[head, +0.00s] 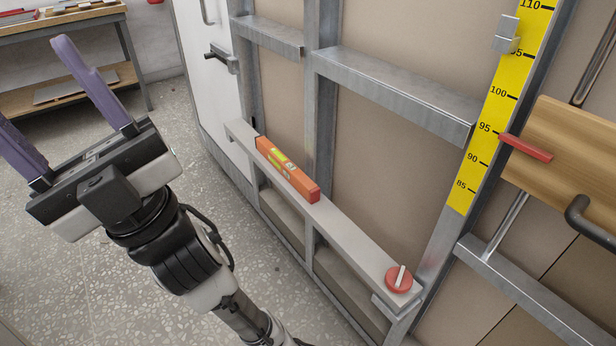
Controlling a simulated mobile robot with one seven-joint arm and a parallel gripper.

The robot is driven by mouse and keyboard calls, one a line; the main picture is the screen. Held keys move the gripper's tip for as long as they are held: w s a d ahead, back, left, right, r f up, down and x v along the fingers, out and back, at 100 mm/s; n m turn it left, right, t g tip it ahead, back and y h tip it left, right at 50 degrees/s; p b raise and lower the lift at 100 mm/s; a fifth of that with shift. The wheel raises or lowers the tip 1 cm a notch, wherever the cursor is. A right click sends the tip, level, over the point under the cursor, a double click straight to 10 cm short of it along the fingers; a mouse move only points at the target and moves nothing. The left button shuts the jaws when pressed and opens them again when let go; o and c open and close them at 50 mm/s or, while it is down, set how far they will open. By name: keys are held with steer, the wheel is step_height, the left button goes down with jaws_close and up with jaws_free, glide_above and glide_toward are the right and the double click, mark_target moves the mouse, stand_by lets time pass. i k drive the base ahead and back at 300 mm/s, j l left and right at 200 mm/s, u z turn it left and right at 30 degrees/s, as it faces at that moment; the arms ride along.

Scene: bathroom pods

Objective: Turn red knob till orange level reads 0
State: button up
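The red knob (398,279) sits at the near right end of a grey rail, with a pale pointer bar across its face. The orange level (301,183) lies on the same rail (343,230), left of the knob. Its yellow-green vial (279,161) is visible, but the reading is too small to tell. My gripper (38,92) is at the left, over the floor and well away from the knob. Its two purple fingers are spread wide with nothing between them.
A yellow scale (487,130) stands at right, with a red pointer (526,148) just below 95 beside a wooden panel (574,145). Metal frame bars surround the rail. A workbench (70,22) is at upper left. The speckled floor between my arm and the frame is clear.

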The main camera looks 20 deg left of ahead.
mark_target(399, 280)
steer(key=k+j+z, duration=0.15)
steer(key=z, duration=0.35)
steer(key=k+j+z, duration=0.2)
steer(key=z, duration=0.25)
steer(key=k+j+z, duration=0.2)
steer(key=z, duration=0.3)
